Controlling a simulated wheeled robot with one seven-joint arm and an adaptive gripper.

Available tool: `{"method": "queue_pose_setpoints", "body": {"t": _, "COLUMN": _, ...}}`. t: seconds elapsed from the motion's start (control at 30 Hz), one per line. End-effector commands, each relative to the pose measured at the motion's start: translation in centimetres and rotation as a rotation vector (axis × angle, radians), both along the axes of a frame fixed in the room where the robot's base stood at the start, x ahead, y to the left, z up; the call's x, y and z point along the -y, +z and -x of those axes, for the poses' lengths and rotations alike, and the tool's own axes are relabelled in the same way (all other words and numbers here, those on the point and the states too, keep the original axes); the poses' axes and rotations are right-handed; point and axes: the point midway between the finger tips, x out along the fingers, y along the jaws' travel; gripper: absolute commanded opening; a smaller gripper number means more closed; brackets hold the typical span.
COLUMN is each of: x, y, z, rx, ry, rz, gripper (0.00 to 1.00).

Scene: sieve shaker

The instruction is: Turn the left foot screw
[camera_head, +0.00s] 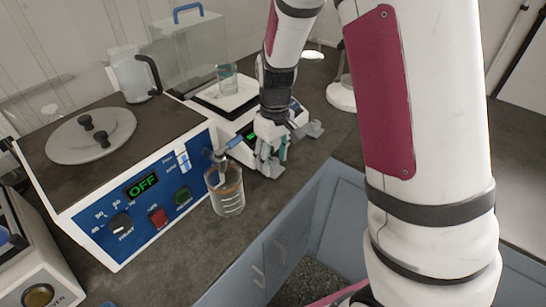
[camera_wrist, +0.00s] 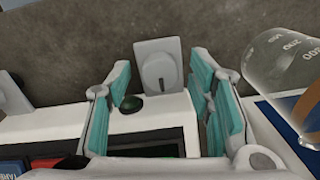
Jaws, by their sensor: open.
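The balance (camera_head: 300,117) stands behind and right of the blue-fronted box, and my gripper (camera_head: 270,152) is lowered at its front left. In the wrist view my gripper (camera_wrist: 162,80) is open, its teal pads on either side of a pale grey foot tab with a dark slot, which I take for the left foot screw (camera_wrist: 157,62). The tab lies between the fingers with gaps, and neither pad clearly touches it. A second grey foot tab (camera_head: 315,130) juts out at the balance's right; it also shows at the left edge of the wrist view (camera_wrist: 12,95).
A glass beaker (camera_head: 228,196) stands under the tap of the blue-fronted box (camera_head: 140,195), close left of my gripper; it shows at the right in the wrist view (camera_wrist: 280,65).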

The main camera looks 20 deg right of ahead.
Motion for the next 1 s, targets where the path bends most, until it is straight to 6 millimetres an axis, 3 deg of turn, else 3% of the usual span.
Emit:
{"method": "queue_pose_setpoints", "body": {"t": 0.03, "x": 0.00, "y": 0.02, "z": 0.00, "rx": 0.000, "ry": 0.000, "rz": 0.000, "gripper": 0.46}}
{"method": "queue_pose_setpoints", "body": {"t": 0.23, "x": 0.01, "y": 0.03, "z": 0.00, "rx": 0.000, "ry": 0.000, "rz": 0.000, "gripper": 0.00}}
{"method": "queue_pose_setpoints", "body": {"t": 0.67, "x": 0.00, "y": 0.04, "z": -0.03, "rx": 0.001, "ry": 0.063, "rz": 0.000, "gripper": 0.00}}
{"method": "queue_pose_setpoints", "body": {"t": 1.0, "x": 0.03, "y": 0.09, "z": -0.05, "rx": 0.002, "ry": 0.315, "rz": -0.001, "gripper": 0.00}}
